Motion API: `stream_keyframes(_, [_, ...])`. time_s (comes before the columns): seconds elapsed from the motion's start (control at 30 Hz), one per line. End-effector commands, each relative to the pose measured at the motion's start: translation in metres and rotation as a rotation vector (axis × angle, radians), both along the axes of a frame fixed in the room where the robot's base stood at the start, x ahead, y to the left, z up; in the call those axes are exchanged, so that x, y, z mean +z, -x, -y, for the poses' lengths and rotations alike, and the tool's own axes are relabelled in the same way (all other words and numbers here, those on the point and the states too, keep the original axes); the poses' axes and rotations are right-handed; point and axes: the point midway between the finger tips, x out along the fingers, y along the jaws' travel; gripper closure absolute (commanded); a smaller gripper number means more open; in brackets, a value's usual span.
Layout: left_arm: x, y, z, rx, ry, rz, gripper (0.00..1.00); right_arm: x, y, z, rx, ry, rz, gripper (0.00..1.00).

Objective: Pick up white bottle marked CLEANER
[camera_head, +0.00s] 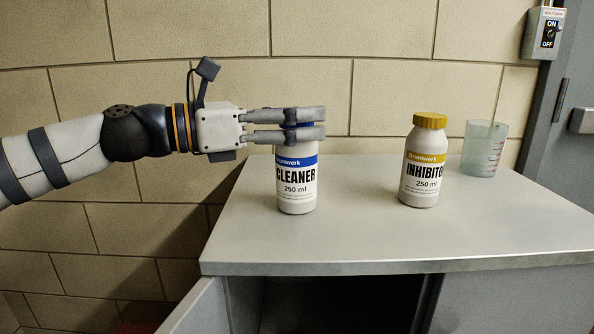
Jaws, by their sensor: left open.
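The white bottle marked CLEANER (297,185) stands upright on the grey cabinet top, with a blue band on its label. My left gripper (316,124) comes in level from the left at the height of the bottle's cap. Its two grey fingers are open, one nearer and one farther, and reach past the cap on the right. A little of the blue cap shows between them; the fingers hide most of it. I cannot tell whether either finger touches the cap. My right gripper is not in view.
A white INHIBITOR bottle (422,165) with a yellow cap stands to the right, with a clear beaker (484,148) behind it. The cabinet top (350,240) is clear in front and between the bottles. A block wall is behind; a switch box (543,33) is at upper right.

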Motion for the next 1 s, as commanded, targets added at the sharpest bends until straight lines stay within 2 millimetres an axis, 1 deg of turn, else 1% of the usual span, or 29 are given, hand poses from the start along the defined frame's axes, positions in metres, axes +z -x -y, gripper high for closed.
stream_keyframes(0.07, [0.0, -0.002, 0.003, 0.001, 0.001, -0.001, 0.36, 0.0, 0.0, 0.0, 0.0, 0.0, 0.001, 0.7])
stream_keyframes(0.23, [0.0, -0.002, 0.003, 0.001, 0.0, -0.001, 0.36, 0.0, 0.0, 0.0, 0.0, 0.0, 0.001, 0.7])
stream_keyframes(0.27, [0.0, -0.002, 0.003, 0.001, 0.0, -0.001, 0.43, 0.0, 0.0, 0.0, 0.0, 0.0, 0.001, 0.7])
stream_keyframes(0.3, [0.0, -0.002, 0.003, 0.001, 0.0, 0.0, 0.52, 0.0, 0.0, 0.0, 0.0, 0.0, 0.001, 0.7])
stream_keyframes(0.37, [0.0, -0.002, 0.003, 0.001, 0.0, 0.0, 0.66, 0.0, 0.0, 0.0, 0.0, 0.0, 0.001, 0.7])
stream_keyframes(0.4, [0.0, -0.002, 0.003, 0.001, 0.0, 0.0, 0.75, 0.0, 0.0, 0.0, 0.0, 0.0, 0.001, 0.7])
stream_keyframes(0.47, [0.0, -0.001, 0.003, 0.0, 0.0, 0.0, 0.88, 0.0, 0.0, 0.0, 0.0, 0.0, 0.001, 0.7])
stream_keyframes(0.5, [0.0, -0.001, 0.003, 0.0, 0.0, 0.0, 0.98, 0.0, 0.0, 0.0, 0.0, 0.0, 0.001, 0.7])
stream_keyframes(0.53, [0.0, -0.001, 0.003, 0.0, 0.0, 0.0, 1.0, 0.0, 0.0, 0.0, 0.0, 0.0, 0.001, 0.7])
stream_keyframes(0.87, [0.002, -0.002, 0.003, 0.001, 0.0, 0.001, 1.0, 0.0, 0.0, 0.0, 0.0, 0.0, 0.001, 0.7])
stream_keyframes(0.97, [0.011, -0.001, 0.003, 0.001, -0.001, 0.004, 1.0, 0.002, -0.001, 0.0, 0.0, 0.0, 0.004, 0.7])
stream_keyframes(1.0, [0.018, -0.001, 0.003, 0.001, -0.001, 0.005, 1.0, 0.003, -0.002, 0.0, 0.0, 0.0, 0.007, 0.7])
